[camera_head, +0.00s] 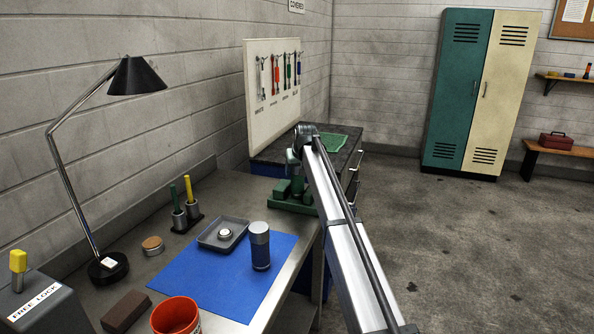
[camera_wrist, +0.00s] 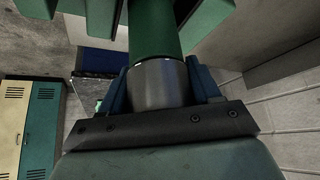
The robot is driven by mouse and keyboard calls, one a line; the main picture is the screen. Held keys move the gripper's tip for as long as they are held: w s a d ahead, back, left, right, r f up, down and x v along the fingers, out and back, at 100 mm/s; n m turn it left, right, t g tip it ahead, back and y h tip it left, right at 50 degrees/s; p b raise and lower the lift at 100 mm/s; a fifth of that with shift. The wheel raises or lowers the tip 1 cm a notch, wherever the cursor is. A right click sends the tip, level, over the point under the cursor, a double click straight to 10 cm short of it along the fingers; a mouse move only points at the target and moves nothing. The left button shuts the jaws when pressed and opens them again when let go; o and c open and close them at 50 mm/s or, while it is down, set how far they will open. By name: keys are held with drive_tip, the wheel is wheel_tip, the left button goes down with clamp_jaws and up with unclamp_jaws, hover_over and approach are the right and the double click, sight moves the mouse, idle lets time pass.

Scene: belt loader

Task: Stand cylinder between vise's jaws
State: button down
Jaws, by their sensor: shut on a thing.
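The cylinder, green with a bare metal end, is in my gripper (camera_wrist: 160,84) in the wrist view; its green part (camera_wrist: 153,32) runs away from the fingers. The blue fingers are shut on either side of its metal end. The green vise (camera_head: 291,202) stands on the bench, near the far end of the blue mat. My gripper also shows in the head view (camera_head: 293,165), just above the vise. In the wrist view, green vise parts (camera_wrist: 207,22) flank the cylinder. Its far end is out of frame, so I cannot tell whether it touches the vise.
A lamp (camera_head: 138,76), a holder with yellow and green pieces (camera_head: 187,222), a brown block (camera_head: 125,311) and an orange cup (camera_head: 175,316) stand nearby. A tool board (camera_head: 274,85) rises behind.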

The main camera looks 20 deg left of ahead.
drive_tip(key=shift+f, duration=0.1)
drive_tip(key=shift+c, duration=1.1)
unclamp_jaws()
drive_tip(key=v, duration=1.2)
